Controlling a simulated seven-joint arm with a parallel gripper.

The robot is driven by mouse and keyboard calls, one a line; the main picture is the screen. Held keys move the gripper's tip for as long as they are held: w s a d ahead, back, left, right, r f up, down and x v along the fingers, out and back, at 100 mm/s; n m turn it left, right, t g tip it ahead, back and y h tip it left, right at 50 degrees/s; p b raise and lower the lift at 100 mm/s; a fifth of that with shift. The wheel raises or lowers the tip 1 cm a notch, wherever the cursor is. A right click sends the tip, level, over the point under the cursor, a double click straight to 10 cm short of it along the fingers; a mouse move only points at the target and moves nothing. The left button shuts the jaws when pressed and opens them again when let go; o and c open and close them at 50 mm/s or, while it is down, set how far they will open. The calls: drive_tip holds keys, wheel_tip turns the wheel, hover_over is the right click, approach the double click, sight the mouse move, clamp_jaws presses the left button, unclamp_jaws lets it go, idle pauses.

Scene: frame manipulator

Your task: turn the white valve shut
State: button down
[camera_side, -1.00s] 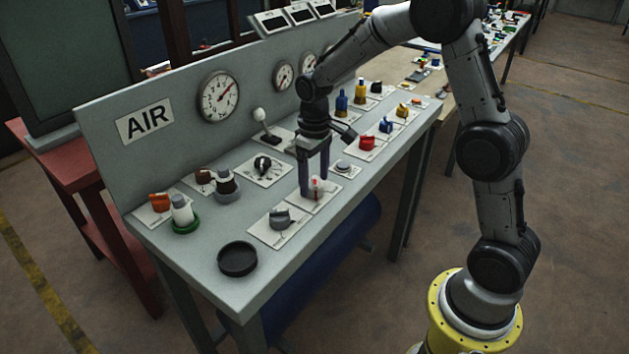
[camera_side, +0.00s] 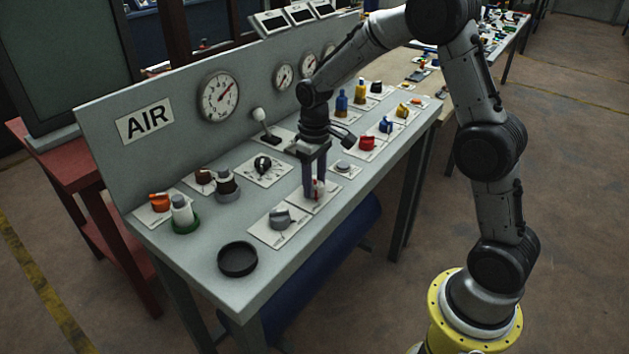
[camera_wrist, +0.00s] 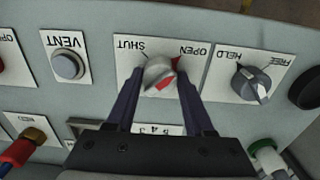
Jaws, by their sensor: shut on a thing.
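The white valve (camera_wrist: 158,72) is a round knob with a red mark, on a white plate (camera_wrist: 125,50) lettered SHUT and OPEN, upside down in the wrist view. SHUT is at the upper left and OPEN at the upper right; the red mark lies on the OPEN side. My gripper (camera_wrist: 160,80) points down with one finger on each side of the knob, shut on it. In the side view, my gripper (camera_side: 314,190) is low over the same plate (camera_side: 325,200), and its fingers partly hide the valve.
A grey knob on a plate lettered HELD and FREE (camera_wrist: 250,82) sits close on the right, and a VENT button (camera_wrist: 67,66) on the left. In the side view, a black dish (camera_side: 238,260) stands near the panel's front edge. A red knob (camera_side: 367,143) lies behind my gripper.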

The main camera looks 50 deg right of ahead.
drive_tip(key=shift+n, duration=0.3)
drive_tip(key=n, duration=1.3)
drive_tip(key=shift+r, duration=0.1)
drive_tip(key=shift+n, duration=2.1)
drive_tip(key=shift+c, duration=1.4)
unclamp_jaws()
